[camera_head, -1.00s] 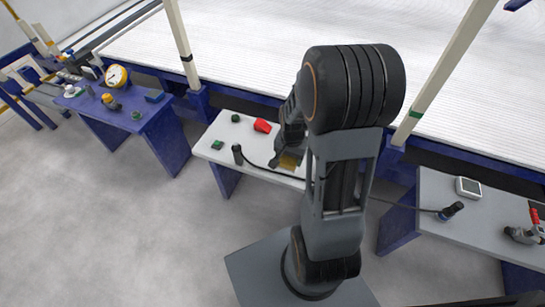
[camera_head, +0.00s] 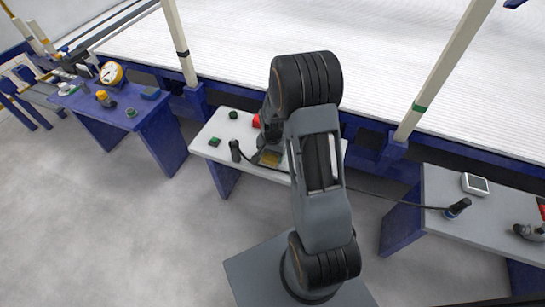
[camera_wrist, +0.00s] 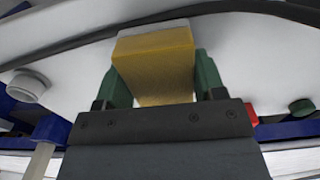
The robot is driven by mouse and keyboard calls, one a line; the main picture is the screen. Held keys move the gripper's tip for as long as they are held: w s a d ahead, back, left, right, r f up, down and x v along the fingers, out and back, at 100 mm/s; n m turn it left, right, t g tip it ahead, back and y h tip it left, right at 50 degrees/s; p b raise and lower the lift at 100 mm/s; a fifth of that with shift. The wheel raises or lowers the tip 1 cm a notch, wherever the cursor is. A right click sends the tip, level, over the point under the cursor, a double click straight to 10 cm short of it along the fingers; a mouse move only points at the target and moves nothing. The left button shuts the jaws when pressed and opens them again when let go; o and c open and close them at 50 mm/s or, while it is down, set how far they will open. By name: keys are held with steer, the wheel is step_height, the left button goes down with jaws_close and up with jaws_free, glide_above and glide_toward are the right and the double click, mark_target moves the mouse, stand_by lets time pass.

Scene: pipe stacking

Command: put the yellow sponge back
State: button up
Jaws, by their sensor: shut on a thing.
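The yellow sponge (camera_wrist: 155,58) is between the two green fingers of my gripper (camera_wrist: 160,82) in the wrist view. My gripper is shut on it. In the head view the sponge (camera_head: 270,158) shows as a small yellow patch over the white table (camera_head: 208,148), below my wrist. My gripper (camera_head: 268,156) is low over that table, partly covered by my arm. I cannot tell whether the sponge touches the tabletop.
A black upright cylinder (camera_head: 235,150) with a cable stands left of my gripper. A red object (camera_head: 256,121) is partly hidden behind my arm. Two small green objects (camera_head: 214,142) (camera_head: 233,115) are on the left. A blue table (camera_head: 140,115) stands further left.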

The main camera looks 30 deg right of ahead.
steer(key=shift+f, duration=0.35)
steer(key=shift+f, duration=0.15)
steer(key=o, duration=0.9)
step_height(320, 180, up, 12)
steer(key=p, duration=0.4)
steer(key=s+a+r+n+t, duration=0.1)
steer(key=s+a+r+n, duration=0.3)
steer(key=s+r, duration=0.3)
steer(key=s+a+r+n+t, duration=0.2)
steer(key=s+a+r+n, duration=0.2)
steer(key=s, duration=0.4)
step_height(320, 180, up, 3)
steer(key=shift+f+n, duration=0.1)
steer(key=shift+n, duration=0.6)
steer(key=shift+a, duration=0.15)
